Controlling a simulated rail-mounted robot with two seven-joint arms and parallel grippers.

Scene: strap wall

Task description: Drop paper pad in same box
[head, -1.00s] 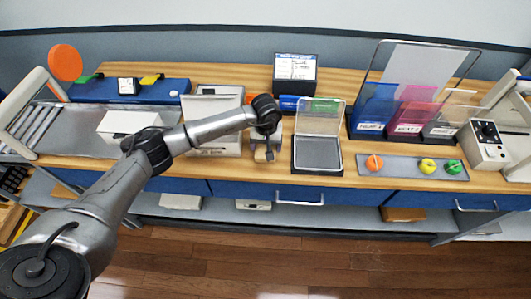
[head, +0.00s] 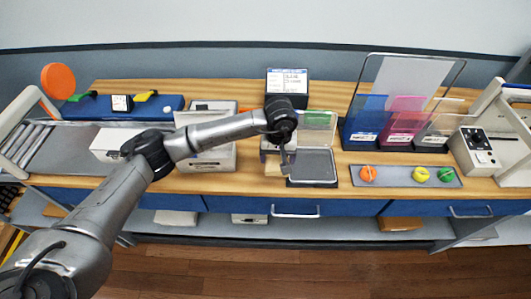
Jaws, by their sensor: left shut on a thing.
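My left gripper (head: 286,164) is low over the wooden counter, at the left edge of the dark grey flat tray with a clear raised lid (head: 313,166). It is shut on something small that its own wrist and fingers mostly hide. I cannot tell whether this is the paper pad. A small pale block with a tan lower part (head: 273,167) shows just left of the fingers. A white box (head: 208,158) with a dark item across its top stands left of the gripper. A lower white box (head: 108,143) is farther left. My right gripper is not in view.
A grey tray with orange, yellow and green pieces (head: 400,176) lies in front. A labelled display (head: 287,82) stands behind my gripper. A control box (head: 476,150) is at right.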

